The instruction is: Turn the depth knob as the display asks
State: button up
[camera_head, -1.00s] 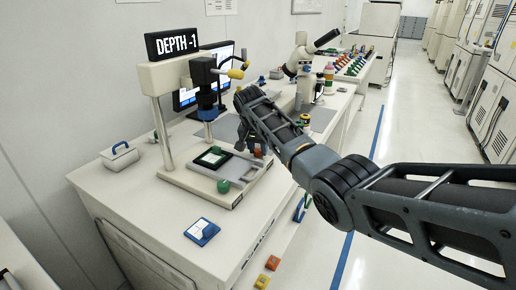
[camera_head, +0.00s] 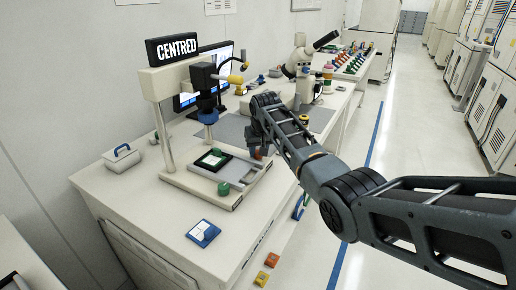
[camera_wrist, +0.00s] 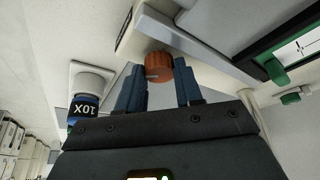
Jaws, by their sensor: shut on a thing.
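The display (camera_head: 172,48) on top of the bonding machine reads "CENTRED" in white on black. The orange-brown knob (camera_wrist: 158,67) sits on the edge of the machine's base, between the two blue fingers of my gripper (camera_wrist: 157,82), which is shut on it. A pale index line shows on the knob's face. In the head view my gripper (camera_head: 258,142) is at the right side of the machine's stage, partly hidden by my arm. A green knob (camera_head: 223,188) stands at the front of the stage, apart from my gripper.
A yellow-tipped lever (camera_head: 235,79) sticks out from the machine's head. A microscope (camera_head: 302,68) stands further back on the bench. A blue-and-white card (camera_head: 203,232) lies at the front.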

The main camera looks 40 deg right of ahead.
jog(key=shift+n, duration=0.6)
jog(key=o, duration=1)
jog(key=shift+o, duration=0.2)
jog(key=v, duration=0.7)
jog(key=shift+s+r, duration=0.2)
jog(key=shift+r, duration=0.15)
